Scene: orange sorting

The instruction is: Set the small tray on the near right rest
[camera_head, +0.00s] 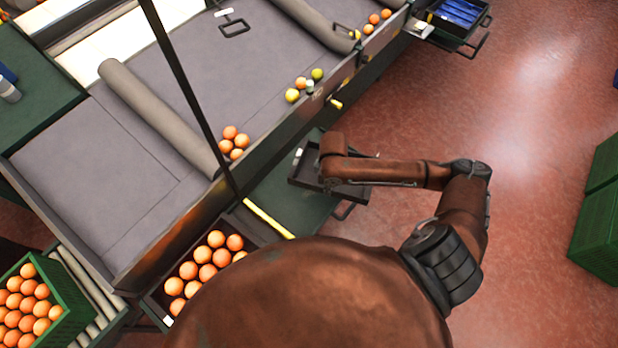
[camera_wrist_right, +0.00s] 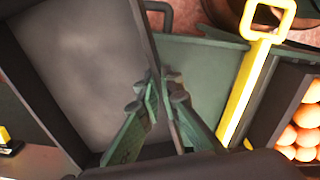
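The small tray (camera_head: 298,175) is dark, shallow and empty, with a handle (camera_head: 344,211) on its near side. It is over or on the green surface (camera_head: 290,205) beside the sorting table; I cannot tell whether it touches it. My right gripper (camera_head: 333,183) is over the tray, its fingers mostly hidden by my arm. In the right wrist view, the tray's bare floor (camera_wrist_right: 85,60) fills the left side. The fingers (camera_wrist_right: 162,85) stand on either side of its wall, tips close together and apparently shut on it. My left gripper is not in view.
A yellow bar (camera_head: 268,218) divides the green surface from a box of oranges (camera_head: 152,300). The grey sorting table (camera_head: 100,185) holds a few fruit groups behind a dark rail. Green crates (camera_head: 595,220) stand at the right. Red floor between is clear.

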